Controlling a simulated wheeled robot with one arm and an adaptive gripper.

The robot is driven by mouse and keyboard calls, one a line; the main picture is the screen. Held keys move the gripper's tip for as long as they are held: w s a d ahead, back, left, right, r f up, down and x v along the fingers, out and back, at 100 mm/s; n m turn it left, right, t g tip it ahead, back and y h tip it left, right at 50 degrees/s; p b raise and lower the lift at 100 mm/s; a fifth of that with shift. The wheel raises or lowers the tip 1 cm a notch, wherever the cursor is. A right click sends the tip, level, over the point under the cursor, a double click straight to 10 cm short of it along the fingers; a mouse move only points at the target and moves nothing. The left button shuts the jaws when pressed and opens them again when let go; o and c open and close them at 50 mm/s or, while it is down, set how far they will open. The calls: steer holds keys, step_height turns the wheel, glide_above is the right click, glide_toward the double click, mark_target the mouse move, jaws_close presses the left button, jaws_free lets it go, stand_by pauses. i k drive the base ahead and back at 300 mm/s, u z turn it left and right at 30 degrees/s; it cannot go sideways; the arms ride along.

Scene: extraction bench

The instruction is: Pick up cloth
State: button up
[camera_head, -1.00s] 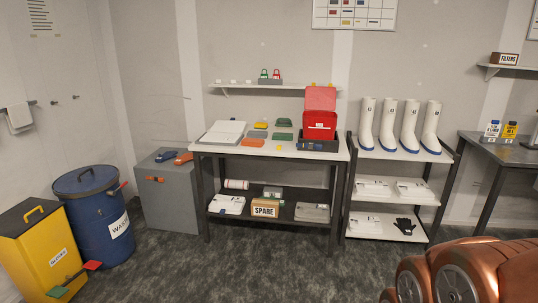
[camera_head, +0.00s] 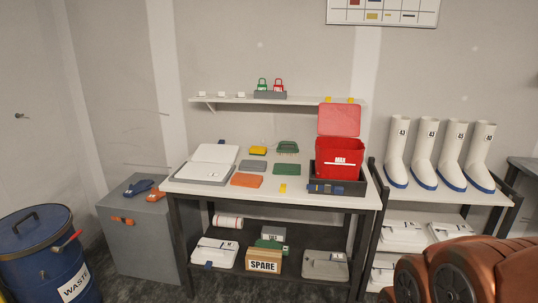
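No piece is marked as the cloth. On the bench top (camera_head: 270,203), a flat orange piece (camera_head: 246,181) and a flat green piece (camera_head: 287,169) look like folded cloths or pads; I cannot tell which. A grey block (camera_head: 253,164) and a yellow block (camera_head: 259,150) lie behind the orange piece, and a green brush (camera_head: 287,147) stands behind the green one. My gripper is not in view; copper-coloured parts of my arm fill the lower right corner.
Boots stand on a rack (camera_head: 445,195) to the right. A grey cabinet (camera_head: 140,235) and blue waste drum (camera_head: 40,255) are at left. A shelf (camera_head: 230,100) hangs above.

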mark_target(285, 169)
steer(key=i, duration=1.5)
steer(key=u, duration=1.3)
steer(key=i, duration=1.65)
steer(key=z, duration=1)
